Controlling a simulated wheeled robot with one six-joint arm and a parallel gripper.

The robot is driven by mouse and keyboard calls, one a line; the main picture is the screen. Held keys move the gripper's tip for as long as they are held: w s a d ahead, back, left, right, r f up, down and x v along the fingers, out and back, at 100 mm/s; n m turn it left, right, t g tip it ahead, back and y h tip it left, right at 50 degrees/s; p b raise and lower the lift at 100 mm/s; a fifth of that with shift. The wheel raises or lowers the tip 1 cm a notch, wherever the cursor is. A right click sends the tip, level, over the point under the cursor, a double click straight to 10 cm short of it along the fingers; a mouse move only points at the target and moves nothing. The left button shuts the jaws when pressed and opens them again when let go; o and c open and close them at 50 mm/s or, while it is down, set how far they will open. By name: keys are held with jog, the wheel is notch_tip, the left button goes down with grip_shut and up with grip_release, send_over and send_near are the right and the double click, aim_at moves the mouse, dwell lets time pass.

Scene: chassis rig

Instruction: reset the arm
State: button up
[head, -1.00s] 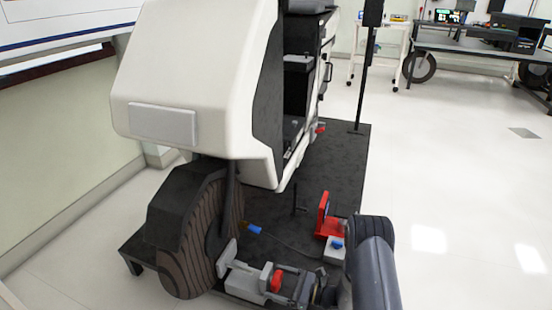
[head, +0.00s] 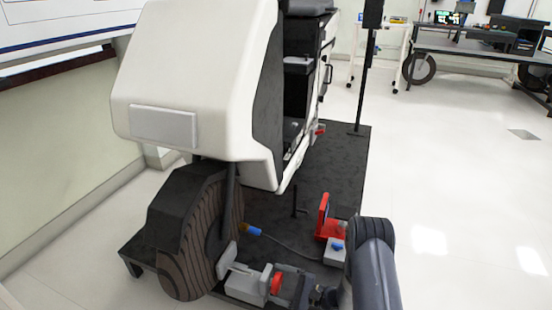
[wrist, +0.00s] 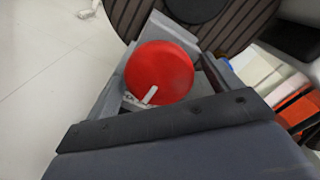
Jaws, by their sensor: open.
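My gripper (head: 290,282) is low at the front of the dark platform, beside a grey fixture (head: 248,281) with a red round knob (head: 276,283). In the wrist view the red disc (wrist: 160,72) lies between the spread grey fingers, with a small white piece at its lower edge. The gripper is open; I cannot tell whether a finger touches the disc. My arm comes in from the right in the head view.
A wheel (head: 186,268) and white body panel (head: 195,85) stand left and above. A red bracket (head: 323,215), a white box with a blue top (head: 335,252) and a blue connector (head: 252,229) with a cable lie close by. Open floor (head: 450,190) is at right.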

jog(key=n, duration=0.5)
jog(key=shift+r, duration=0.1)
jog(key=n, duration=0.5)
jog(key=shift+r, duration=0.1)
dwell(0.5)
